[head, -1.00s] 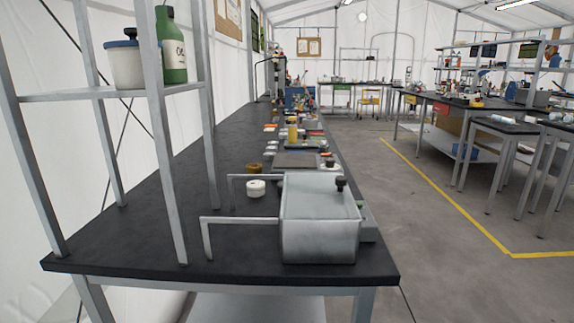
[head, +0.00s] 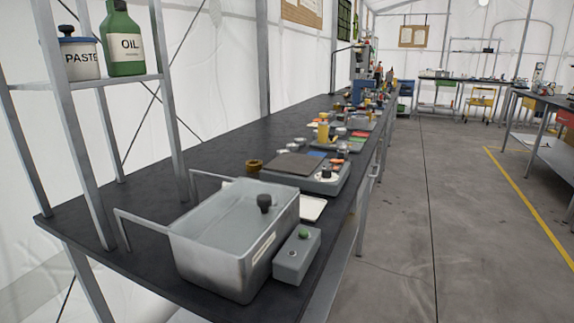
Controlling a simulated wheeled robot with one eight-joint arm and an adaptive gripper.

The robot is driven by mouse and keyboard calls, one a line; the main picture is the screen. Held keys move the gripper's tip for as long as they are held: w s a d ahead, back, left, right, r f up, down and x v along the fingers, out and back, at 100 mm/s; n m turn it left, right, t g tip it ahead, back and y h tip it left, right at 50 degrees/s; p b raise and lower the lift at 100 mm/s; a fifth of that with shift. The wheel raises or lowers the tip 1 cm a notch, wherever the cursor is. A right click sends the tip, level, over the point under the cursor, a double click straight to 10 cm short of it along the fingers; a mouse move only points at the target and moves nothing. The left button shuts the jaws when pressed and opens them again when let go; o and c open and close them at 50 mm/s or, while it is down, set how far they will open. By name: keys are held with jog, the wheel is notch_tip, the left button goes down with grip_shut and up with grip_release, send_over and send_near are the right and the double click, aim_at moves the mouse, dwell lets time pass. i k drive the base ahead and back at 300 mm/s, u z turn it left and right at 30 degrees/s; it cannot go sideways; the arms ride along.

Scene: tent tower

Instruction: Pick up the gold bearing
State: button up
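A small gold-brown ring-like piece (head: 254,165), which looks like the gold bearing, sits on the black bench top (head: 150,180). It is behind the grey metal tank and left of a grey device with a dark flat plate. It is small in the picture, so its details are unclear. My gripper is not in view.
The grey tank (head: 225,245) with a black knob and a grey control box with a green button (head: 297,255) stand at the bench's near end. A shelf frame (head: 165,110) holds a paste tub (head: 80,58) and a green oil bottle (head: 122,40). The aisle floor at right is clear.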

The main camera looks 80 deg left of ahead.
aim_at(254, 166)
jog(key=i, duration=1.75)
jog(key=u, duration=4.25)
jog(key=i, duration=1.05)
